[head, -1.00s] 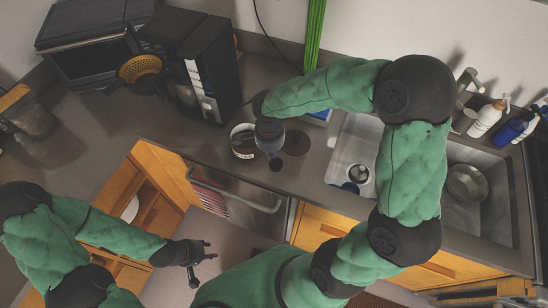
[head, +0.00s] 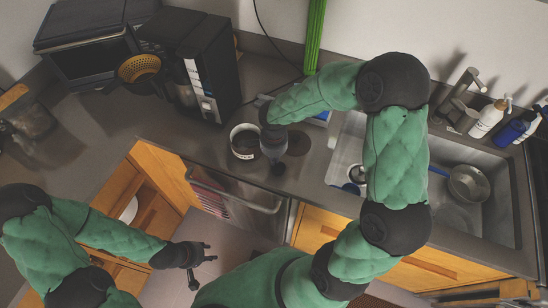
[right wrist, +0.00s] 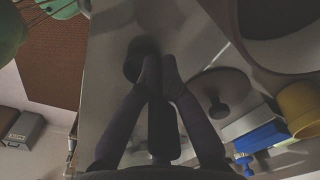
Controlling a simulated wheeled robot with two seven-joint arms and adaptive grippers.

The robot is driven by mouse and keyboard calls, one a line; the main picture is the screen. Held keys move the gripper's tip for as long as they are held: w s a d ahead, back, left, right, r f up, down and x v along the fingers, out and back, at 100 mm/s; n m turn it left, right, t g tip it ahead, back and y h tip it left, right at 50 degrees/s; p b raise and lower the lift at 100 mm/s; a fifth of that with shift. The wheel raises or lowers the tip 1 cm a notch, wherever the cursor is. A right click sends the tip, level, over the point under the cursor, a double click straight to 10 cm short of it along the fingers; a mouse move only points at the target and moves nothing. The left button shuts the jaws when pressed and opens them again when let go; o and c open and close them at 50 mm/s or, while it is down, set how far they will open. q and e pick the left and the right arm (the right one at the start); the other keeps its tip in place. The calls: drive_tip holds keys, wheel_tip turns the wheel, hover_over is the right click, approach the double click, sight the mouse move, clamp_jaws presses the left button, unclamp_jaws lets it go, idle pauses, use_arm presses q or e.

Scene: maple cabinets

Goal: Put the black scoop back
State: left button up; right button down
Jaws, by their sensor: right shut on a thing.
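My right gripper (head: 274,156) is shut on the black scoop (right wrist: 142,58). It holds the scoop over the counter, just right of a white-rimmed canister (head: 244,141) with a dark inside. In the right wrist view the scoop's dark bowl shows just beyond the closed fingertips (right wrist: 160,62). The canister's large round rim (right wrist: 234,45) fills the upper right there, apart from the scoop. A dark round lid with a knob (right wrist: 218,92) lies on the counter beside it. My left gripper (head: 204,257) is open and empty, low in front of the cabinets.
A black coffee machine (head: 205,75) stands left of the canister. The sink (head: 340,165), with a pan (head: 467,183), is at the right. Bottles (head: 487,118) stand behind it. A blue box (right wrist: 258,138) and a yellow cup (right wrist: 300,105) show in the right wrist view.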

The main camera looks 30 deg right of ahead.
drive_tip(key=c, duration=1.4)
unclamp_jaws()
drive_tip(key=shift+f, duration=0.1)
drive_tip(key=shift+c, duration=0.2)
drive_tip(key=shift+r+p, duration=0.2)
drive_tip(key=shift+p, duration=0.1)
drive_tip(key=r, duration=0.6)
drive_tip(key=r+p, duration=0.1)
drive_tip(key=r, duration=0.5)
drive_tip(key=shift+s+a+p, duration=0.2)
drive_tip(key=shift+p, duration=0.1)
